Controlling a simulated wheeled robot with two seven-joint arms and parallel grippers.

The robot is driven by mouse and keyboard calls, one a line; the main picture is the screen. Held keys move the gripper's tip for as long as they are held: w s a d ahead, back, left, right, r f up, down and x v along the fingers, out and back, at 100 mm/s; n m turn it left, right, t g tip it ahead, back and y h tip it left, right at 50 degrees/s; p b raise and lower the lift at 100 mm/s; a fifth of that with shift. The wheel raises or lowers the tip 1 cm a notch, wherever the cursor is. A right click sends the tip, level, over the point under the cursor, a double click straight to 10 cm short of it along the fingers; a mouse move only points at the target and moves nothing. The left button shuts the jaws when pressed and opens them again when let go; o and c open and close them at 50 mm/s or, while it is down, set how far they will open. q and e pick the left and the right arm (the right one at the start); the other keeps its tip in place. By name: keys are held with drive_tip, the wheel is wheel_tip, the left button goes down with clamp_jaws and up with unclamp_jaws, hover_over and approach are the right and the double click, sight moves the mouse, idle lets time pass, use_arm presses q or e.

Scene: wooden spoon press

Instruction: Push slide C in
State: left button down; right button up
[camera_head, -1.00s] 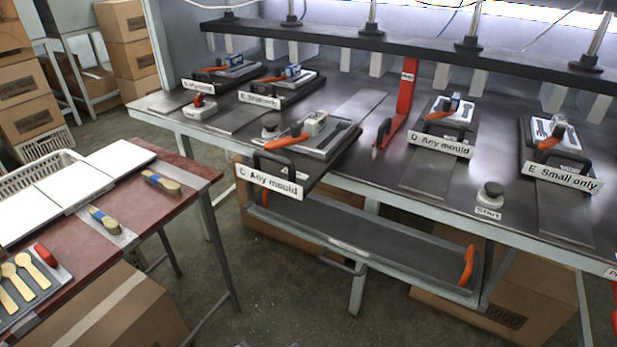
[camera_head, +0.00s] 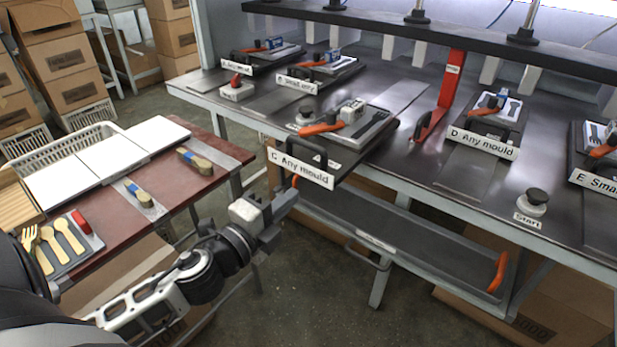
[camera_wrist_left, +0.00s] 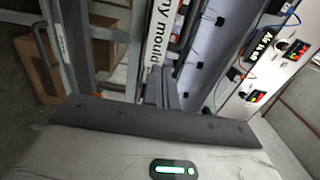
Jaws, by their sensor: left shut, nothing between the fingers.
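Slide C (camera_head: 346,158) is on the press table and sticks out past its front edge. It bears a white "C Any mould" label (camera_head: 300,170), a black handle (camera_head: 303,148) and a mould with an orange lever (camera_head: 335,126). My left gripper (camera_head: 286,200) is shut and empty, just below and in front of the label. I cannot tell whether it touches the slide. In the left wrist view the gripper (camera_wrist_left: 163,90) points at the label (camera_wrist_left: 158,38), partly cut off at the top. My right gripper is not in view.
Slide D (camera_head: 485,125) and two slides at the back left sit on the table (camera_head: 400,110). A red post (camera_head: 452,85) and a start button (camera_head: 535,200) stand on it. A lower shelf (camera_head: 400,235) is under slide C. A red side table (camera_head: 175,190) with brushes is at left.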

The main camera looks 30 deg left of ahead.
sight(318, 175)
use_arm(q)
drive_tip(key=w, duration=0.4)
drive_tip(key=w+p, duration=0.1)
drive_tip(key=w, duration=0.1)
drive_tip(key=shift+w+d, duration=0.25)
drive_tip(key=shift+w, duration=0.05)
